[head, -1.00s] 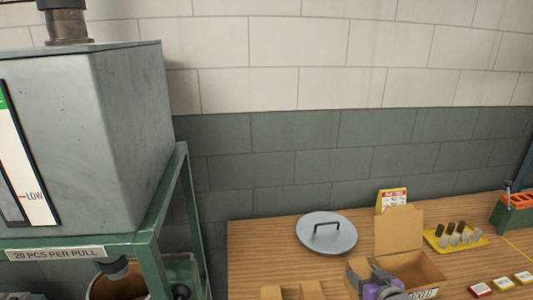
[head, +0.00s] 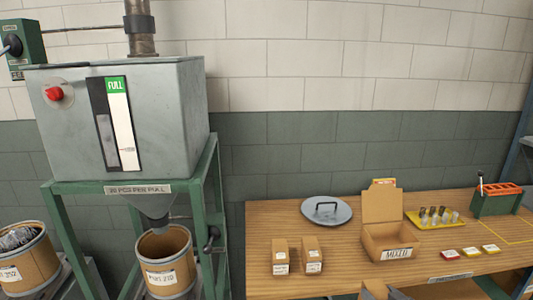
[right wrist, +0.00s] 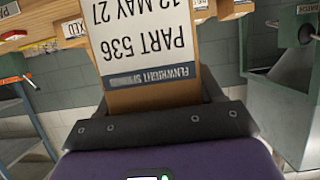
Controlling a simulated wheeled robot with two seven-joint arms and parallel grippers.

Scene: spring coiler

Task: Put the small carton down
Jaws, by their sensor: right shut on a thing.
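A small carton (right wrist: 150,88) fills the top middle of the right wrist view, its white label reading PART 536, 12 MAY 27, upside down. My right gripper (right wrist: 165,125) is shut on it; the dark jaw crosses its near end. In the head view only a brown piece, seemingly this carton (head: 374,290), and a bit of grey show at the bottom edge, in front of the bench. Most of the gripper is cut off there. Two similar labelled cartons (head: 280,256) (head: 312,255) stand side by side on the wooden bench (head: 345,268). My left gripper is not in view.
On the bench are a round grey lid (head: 327,211), an open MIXED box (head: 390,241), a yellow tray (head: 433,220) of small cylinders and a green rack (head: 496,202). A grey hopper (head: 165,125) stands left above an open drum (head: 165,262).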

